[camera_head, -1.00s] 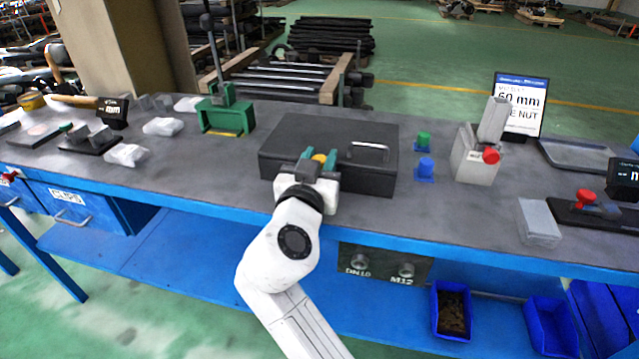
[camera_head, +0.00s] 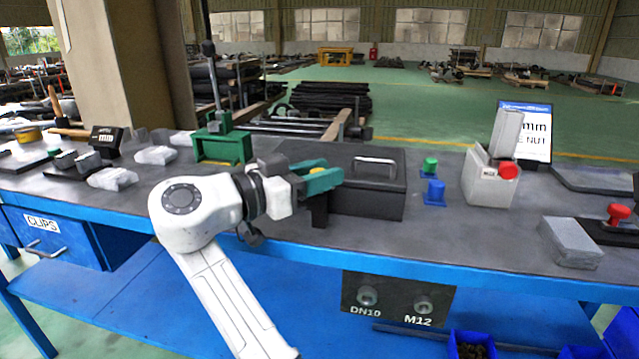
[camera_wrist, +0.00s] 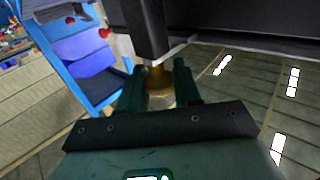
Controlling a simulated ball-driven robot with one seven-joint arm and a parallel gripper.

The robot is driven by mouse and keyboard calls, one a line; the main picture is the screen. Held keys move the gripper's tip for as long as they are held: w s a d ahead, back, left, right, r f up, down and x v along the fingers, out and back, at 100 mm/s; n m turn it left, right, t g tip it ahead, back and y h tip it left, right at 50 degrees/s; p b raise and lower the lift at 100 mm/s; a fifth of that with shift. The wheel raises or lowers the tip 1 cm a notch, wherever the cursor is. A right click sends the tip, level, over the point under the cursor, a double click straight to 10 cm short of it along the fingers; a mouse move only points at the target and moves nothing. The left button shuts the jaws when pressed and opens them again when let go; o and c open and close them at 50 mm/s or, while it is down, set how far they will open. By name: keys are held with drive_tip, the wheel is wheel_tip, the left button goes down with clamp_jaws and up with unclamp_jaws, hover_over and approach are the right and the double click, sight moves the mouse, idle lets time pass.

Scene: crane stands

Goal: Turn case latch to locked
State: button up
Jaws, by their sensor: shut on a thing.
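The black case (camera_head: 368,192) stands on the workbench, with a pale handle on its lid. Its latch, a small brass-coloured knob, shows between my fingers in the wrist view (camera_wrist: 158,82), below a dark block. My gripper (camera_head: 322,178) lies at the left part of the case's front, reaching in from the left with its green fingers pointing right. In the wrist view my gripper (camera_wrist: 160,78) is shut on the latch. My fingers hide much of the latch, and I cannot read a lock marking.
A green stand (camera_head: 222,146) is behind my wrist to the left.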

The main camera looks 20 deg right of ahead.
drive_tip(key=shift+m+g, duration=0.3)
drive_tip(key=shift+g, duration=0.2)
drive_tip(key=o, duration=1)
drive_tip(key=shift+o, duration=0.2)
drive_tip(key=shift+a, duration=0.1)
drive_tip(key=s+a, duration=0.1)
drive_tip(key=a, duration=0.9)
drive_tip(key=shift+s+a+p, duration=0.25)
drive_tip(key=shift+s+p, duration=0.05)
drive_tip(key=shift+s, duration=0.05)
